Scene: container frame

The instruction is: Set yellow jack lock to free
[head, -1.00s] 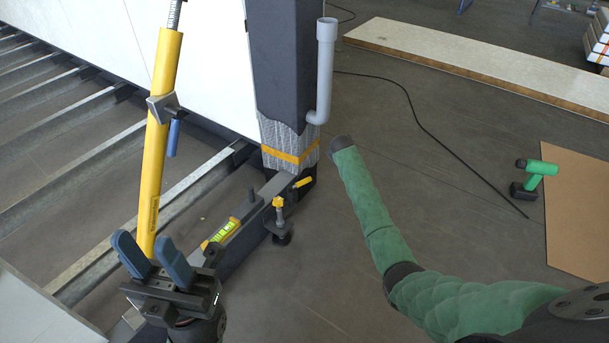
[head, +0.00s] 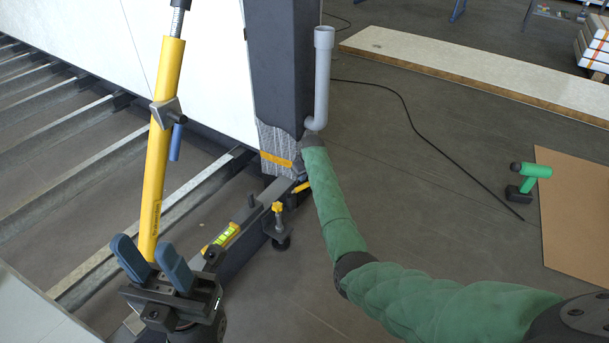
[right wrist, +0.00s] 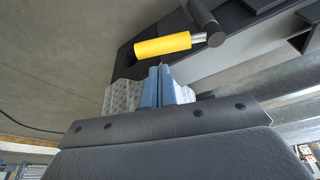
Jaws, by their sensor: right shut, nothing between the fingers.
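The yellow jack (head: 155,180) is a long tilted tube on the left of the head view. It has a grey collar and a blue handle (head: 176,140) pointing down. A yellow-handled lever (head: 300,186) is at the foot of the dark post; in the right wrist view its yellow grip (right wrist: 163,45) is on a metal rod, just beyond my right fingertips. My right gripper (right wrist: 160,68) is shut and empty, its blue fingers together. It is mostly hidden in the head view. My left gripper (head: 152,250) is open and empty, in front of the jack's lower end.
The dark post (head: 280,70) has a grey pipe (head: 323,80) on its right side. A yellow-topped clamp (head: 278,222) and a spirit level (head: 222,238) are by the beam. Metal joists fill the left floor. A green drill (head: 530,180) lies right; the middle floor is open.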

